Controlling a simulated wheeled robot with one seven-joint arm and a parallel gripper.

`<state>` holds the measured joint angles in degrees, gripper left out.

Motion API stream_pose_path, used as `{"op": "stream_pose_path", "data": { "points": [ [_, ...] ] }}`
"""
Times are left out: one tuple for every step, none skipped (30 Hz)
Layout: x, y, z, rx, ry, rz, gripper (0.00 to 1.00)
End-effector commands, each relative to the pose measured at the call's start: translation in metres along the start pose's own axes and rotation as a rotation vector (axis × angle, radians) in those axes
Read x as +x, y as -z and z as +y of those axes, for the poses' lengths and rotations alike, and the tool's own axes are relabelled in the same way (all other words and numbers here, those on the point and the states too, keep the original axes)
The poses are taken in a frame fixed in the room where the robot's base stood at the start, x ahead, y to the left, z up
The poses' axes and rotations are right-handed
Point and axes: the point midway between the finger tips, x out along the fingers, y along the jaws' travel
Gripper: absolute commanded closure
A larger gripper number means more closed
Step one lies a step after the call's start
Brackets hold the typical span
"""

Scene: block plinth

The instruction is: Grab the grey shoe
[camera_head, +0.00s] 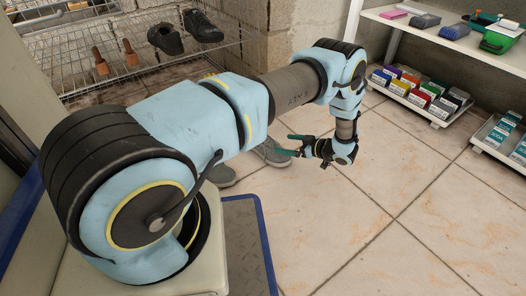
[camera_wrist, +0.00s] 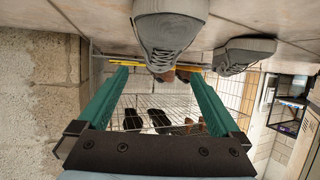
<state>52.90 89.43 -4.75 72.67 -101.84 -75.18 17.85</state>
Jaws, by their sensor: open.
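Two grey shoes stand on the tiled floor. One grey shoe (camera_head: 271,154) shows just left of my gripper (camera_head: 289,145) in the head view, partly behind my arm. The other grey shoe (camera_head: 222,176) is farther left and mostly hidden by my arm. My gripper is open and empty. Contact with the shoe cannot be told.
A wire rack (camera_head: 75,47) at the back left holds black shoes (camera_head: 165,39) and brown wooden items (camera_head: 130,52). White shelves (camera_head: 460,48) with boxes stand at the right. The tiled floor (camera_head: 400,190) in the middle is clear.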

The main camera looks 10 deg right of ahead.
Motion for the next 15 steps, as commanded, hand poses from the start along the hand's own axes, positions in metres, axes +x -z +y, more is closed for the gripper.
{"op": "stream_pose_path", "data": {
  "points": [
    [0.009, -0.001, 0.000, 0.000, 0.001, 0.001, 0.00],
    [0.014, -0.001, 0.000, 0.000, 0.001, 0.002, 0.00],
    [0.021, -0.001, -0.001, 0.000, 0.002, 0.002, 0.00],
    [0.026, -0.001, -0.001, -0.001, 0.001, 0.001, 0.00],
    [0.030, -0.002, 0.000, -0.001, 0.001, 0.000, 0.00],
    [0.036, -0.001, 0.000, -0.001, 0.001, 0.001, 0.00],
    [0.039, -0.001, 0.000, -0.001, 0.001, 0.001, 0.00],
    [0.042, 0.000, 0.000, -0.001, 0.000, 0.000, 0.00],
    [0.044, 0.000, 0.000, -0.001, -0.001, -0.001, 0.00],
    [0.046, 0.000, 0.000, -0.001, -0.001, -0.001, 0.00],
    [0.047, 0.000, 0.000, -0.001, -0.001, -0.001, 0.00],
    [0.050, -0.001, 0.000, -0.001, -0.001, -0.001, 0.00],
    [0.053, -0.001, -0.001, 0.000, -0.001, 0.000, 0.00],
    [0.056, -0.001, -0.001, 0.000, -0.001, 0.001, 0.00],
    [0.062, -0.002, -0.002, 0.000, 0.000, 0.001, 0.00]
  ]
}}
